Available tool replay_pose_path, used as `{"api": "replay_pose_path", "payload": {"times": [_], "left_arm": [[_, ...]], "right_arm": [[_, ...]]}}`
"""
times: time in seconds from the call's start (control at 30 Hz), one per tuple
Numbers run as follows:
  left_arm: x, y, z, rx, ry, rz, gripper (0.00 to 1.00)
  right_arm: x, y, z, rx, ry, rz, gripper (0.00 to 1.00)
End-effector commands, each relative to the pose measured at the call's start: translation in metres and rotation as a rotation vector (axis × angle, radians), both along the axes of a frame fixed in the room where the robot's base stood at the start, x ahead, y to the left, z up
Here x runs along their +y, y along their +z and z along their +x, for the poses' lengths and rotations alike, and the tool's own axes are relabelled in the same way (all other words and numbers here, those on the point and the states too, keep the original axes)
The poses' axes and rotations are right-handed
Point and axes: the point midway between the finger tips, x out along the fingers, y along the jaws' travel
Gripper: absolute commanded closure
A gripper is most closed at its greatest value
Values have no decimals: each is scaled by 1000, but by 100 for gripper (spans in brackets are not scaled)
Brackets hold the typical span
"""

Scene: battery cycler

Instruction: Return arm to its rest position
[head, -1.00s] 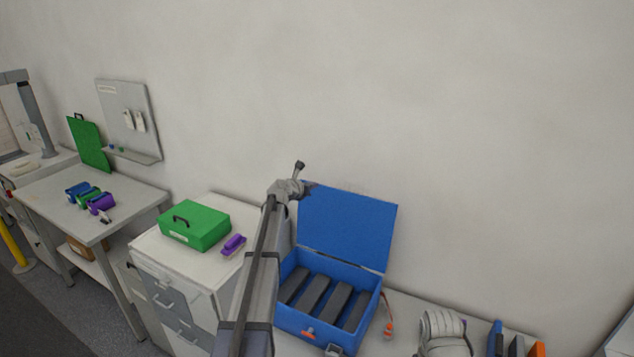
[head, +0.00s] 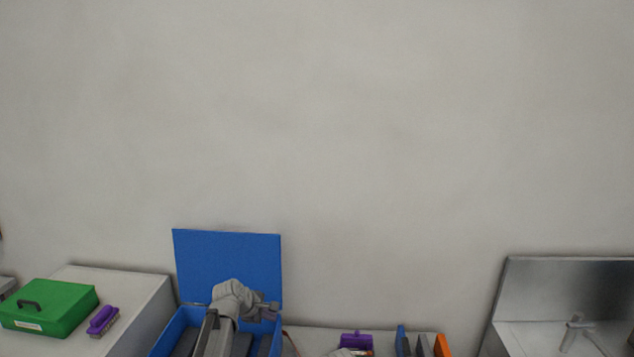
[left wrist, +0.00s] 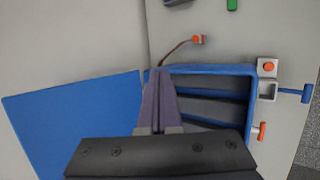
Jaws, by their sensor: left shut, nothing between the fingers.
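My left arm reaches up from the bottom of the head view, in front of the open blue case (head: 166,340). My left gripper (head: 269,306) is shut and empty, in front of the case's raised blue lid (head: 228,262). In the left wrist view the closed fingers (left wrist: 161,95) show over the hinge side of the case, with nothing between them. The case interior shows dark slots or bars, partly hidden by my arm and gripper. My right gripper is not in view.
A green box (head: 50,308) and a purple brush-like item (head: 102,320) sit on the cabinet at left. A purple object (head: 356,341) and an orange upright item (head: 442,345) stand right of the case. A metal-backed station (head: 570,290) is at far right. The wall above is bare.

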Motion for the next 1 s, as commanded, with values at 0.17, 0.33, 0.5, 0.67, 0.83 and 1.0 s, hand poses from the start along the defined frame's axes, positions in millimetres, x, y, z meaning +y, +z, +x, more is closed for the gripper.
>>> {"api": "replay_pose_path", "payload": {"times": [0.17, 0.33, 0.5, 0.67, 0.83, 1.0], "left_arm": [[-61, -70, -112, 51, -522, 320, 100], [-85, -117, -213, 109, -1052, 580, 100], [-84, -141, -284, 171, -1459, 732, 100], [-79, -147, -313, 204, -1647, 787, 100], [-78, -146, -317, 212, -1691, 797, 100], [-78, -146, -316, 210, -1688, 797, 100]], "right_arm": [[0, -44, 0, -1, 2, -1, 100], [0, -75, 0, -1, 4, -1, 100], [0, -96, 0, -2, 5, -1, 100], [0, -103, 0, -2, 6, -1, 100], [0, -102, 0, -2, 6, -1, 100], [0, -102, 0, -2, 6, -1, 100]]}}
